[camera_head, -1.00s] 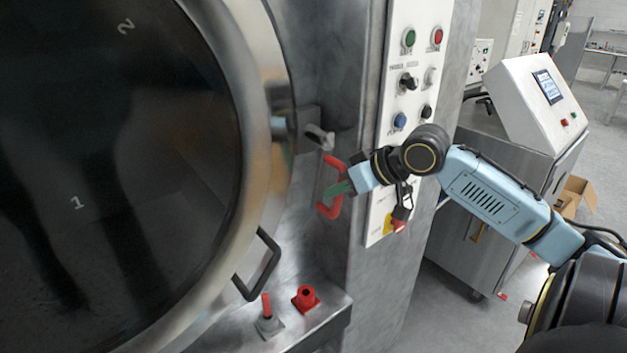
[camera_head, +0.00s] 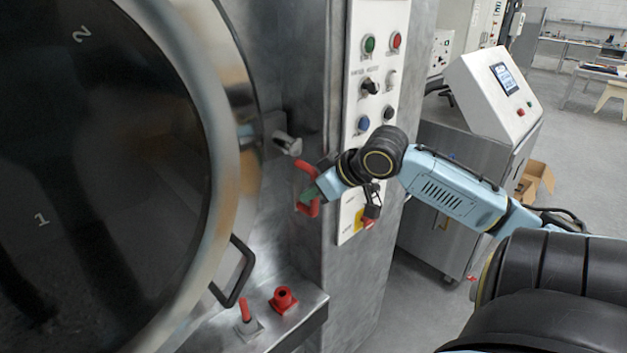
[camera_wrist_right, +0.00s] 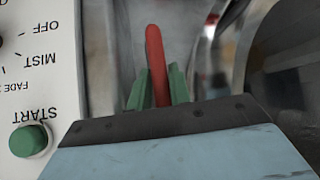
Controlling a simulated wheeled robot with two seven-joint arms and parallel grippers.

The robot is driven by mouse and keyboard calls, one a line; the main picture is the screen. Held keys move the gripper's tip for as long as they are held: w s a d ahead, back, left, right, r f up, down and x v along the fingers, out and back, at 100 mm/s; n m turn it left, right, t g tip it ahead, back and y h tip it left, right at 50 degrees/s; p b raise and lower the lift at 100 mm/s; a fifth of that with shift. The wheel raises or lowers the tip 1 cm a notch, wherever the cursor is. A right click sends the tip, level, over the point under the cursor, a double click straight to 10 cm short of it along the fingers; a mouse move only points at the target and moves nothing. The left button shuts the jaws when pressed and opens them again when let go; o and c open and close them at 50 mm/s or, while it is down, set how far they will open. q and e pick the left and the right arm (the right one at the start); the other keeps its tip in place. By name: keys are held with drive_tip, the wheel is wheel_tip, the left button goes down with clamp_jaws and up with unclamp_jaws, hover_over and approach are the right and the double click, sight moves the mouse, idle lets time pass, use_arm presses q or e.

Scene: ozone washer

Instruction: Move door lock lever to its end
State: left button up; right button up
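The door lock lever appears to be the red-ended handle (camera_head: 305,168) beside the rim of the big round door (camera_head: 222,130). My right gripper (camera_head: 312,193) reaches it from the right, with its green fingers at the handle. In the right wrist view, a red bar (camera_wrist_right: 154,52) runs between the two green fingers (camera_wrist_right: 159,88), which sit close against both sides of it. The gripper looks shut on it. The contact is partly hidden by the gripper body. My left gripper is not in view.
A metal latch piece (camera_head: 287,143) sticks out above the handle. The white control panel (camera_head: 372,85) with buttons and knobs is close behind my right wrist. A black door handle (camera_head: 238,272), a red-tipped switch (camera_head: 247,318) and a red socket (camera_head: 283,299) are lower down.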

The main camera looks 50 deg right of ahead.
drive_tip(key=o, duration=0.3)
drive_tip(key=shift+o, duration=0.2)
drive_tip(key=v, duration=1.3)
drive_tip(key=shift+s+r, duration=0.15)
drive_tip(key=shift+r, duration=0.05)
